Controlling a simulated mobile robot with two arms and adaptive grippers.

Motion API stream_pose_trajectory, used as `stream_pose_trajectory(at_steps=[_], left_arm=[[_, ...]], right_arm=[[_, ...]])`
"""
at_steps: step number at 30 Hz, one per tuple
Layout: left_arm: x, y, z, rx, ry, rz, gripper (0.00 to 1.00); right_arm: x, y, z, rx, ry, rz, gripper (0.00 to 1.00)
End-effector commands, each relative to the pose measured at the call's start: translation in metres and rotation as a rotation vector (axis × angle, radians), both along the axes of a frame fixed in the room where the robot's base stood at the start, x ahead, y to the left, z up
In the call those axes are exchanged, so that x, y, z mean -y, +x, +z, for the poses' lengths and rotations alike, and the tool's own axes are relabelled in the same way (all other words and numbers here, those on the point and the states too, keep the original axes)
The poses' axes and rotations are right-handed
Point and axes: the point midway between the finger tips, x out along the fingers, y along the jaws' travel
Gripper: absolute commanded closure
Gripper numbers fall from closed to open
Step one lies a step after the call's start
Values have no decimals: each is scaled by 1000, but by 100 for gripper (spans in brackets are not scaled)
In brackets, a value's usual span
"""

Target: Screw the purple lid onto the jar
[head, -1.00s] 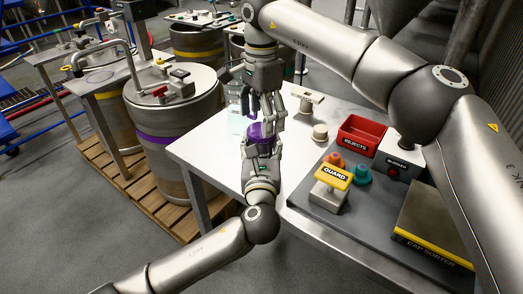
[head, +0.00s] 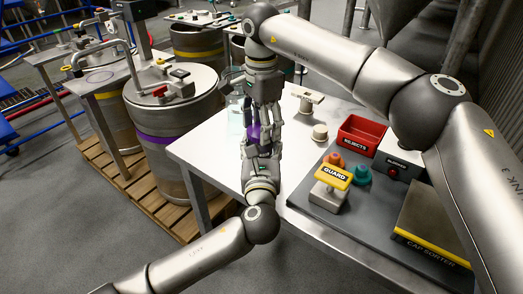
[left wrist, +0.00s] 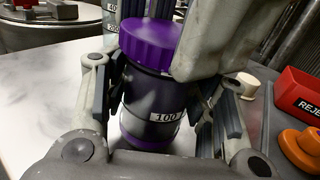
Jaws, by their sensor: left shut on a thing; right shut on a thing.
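The jar (left wrist: 155,100) is dark with a "100" label and a purple band at its base. It stands between the fingers of my left gripper (left wrist: 160,110), which is shut on it. The purple lid (left wrist: 158,42) sits over the jar's mouth with no clear gap; I cannot tell how tightly it is seated. My right gripper (head: 264,122) comes down from above and is shut on the lid, one grey finger covering its right side. In the head view a purple part (head: 254,131) shows between both grippers. My left gripper (head: 258,150) comes from below; fingers hide most of the jar.
The white table (head: 205,150) lies under the grippers. A red REJECTS bin (head: 360,135), orange and teal pieces, and a yellow GUARD block (head: 332,178) stand to the right. A small pale cylinder (head: 320,132) is close by. A clear container (head: 235,118) stands behind the grippers.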

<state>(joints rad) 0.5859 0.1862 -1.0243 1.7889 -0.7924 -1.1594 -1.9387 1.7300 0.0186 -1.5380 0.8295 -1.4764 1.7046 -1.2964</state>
Motion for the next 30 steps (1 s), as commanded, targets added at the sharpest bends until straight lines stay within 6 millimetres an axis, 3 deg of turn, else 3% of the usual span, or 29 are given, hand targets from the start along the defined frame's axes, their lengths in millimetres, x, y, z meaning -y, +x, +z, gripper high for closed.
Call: stream_pose_trajectory(at_steps=[5,30], left_arm=[[0,0,0,0,1,-1,100],[1,-1,0,1,0,-2,100]], right_arm=[[0,0,0,2,1,-135,69],[0,0,-1,1,1,-1544,69]])
